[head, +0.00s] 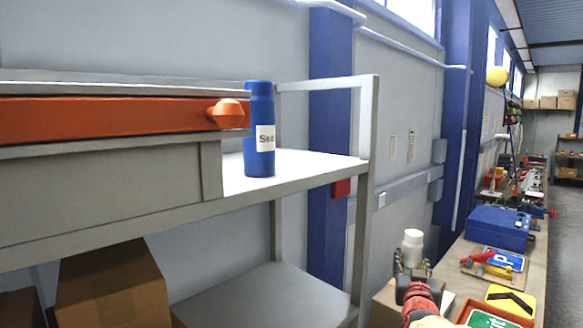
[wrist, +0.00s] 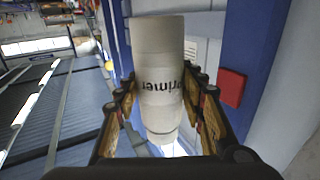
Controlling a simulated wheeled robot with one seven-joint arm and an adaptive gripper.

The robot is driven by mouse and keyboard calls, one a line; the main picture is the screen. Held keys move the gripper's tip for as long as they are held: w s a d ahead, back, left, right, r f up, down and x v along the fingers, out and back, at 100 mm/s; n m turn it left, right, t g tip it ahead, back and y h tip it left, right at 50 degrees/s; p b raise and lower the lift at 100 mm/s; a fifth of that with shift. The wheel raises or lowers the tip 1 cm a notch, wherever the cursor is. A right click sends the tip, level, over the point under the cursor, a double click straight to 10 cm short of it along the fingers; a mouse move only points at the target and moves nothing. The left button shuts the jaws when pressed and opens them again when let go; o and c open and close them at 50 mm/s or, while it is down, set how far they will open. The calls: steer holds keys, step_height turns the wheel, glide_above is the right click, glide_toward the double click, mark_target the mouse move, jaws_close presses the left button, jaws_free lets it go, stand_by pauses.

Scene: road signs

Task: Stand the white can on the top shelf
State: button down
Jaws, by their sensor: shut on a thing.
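The white can (head: 412,246) is held upright in my gripper (head: 413,272), to the right of the shelf unit and below its top board. In the wrist view the can (wrist: 160,80), labelled "Primer", sits between both fingers of my gripper (wrist: 165,115). The grey top shelf (head: 300,165) is at the left centre of the head view. Its bare right part lies between a blue bottle and the corner post. My gripper is apart from the shelf.
A workbench (head: 535,265) with a blue case (head: 497,228) and signs runs along the right. Cardboard boxes (head: 112,285) sit below.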

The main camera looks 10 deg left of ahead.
steer(key=s+a+r+n+y+p, duration=0.2)
steer(key=s+a+r+y+p, duration=0.3)
steer(key=r, duration=1.1)
steer(key=s+a+r+n+y+p, duration=0.1)
steer(key=s+a+r+n+p, duration=0.15)
steer(key=s+r, duration=0.95)
steer(key=s+a+r+n+y+p, duration=0.15)
steer(key=a+r, duration=0.35)
steer(key=r, duration=1.6)
steer(key=shift+m+g+y, duration=0.3)
steer(key=shift+y, duration=0.15)
steer(key=w+a+f, duration=0.3)
steer(key=f, duration=0.1)
steer(key=w+a+f+p, duration=0.1)
steer(key=w+a+f, duration=0.2)
steer(key=a, duration=0.1)
steer(key=w+a+f, duration=0.3)
steer(key=w+f, duration=0.1)
steer(key=shift+a+f+p, duration=0.35)
steer(key=shift+p, duration=0.05)
steer(key=shift+s+d+f+b, duration=0.1)
steer(key=shift+s+f+b, duration=0.05)
steer(key=shift+f+b, duration=0.15)
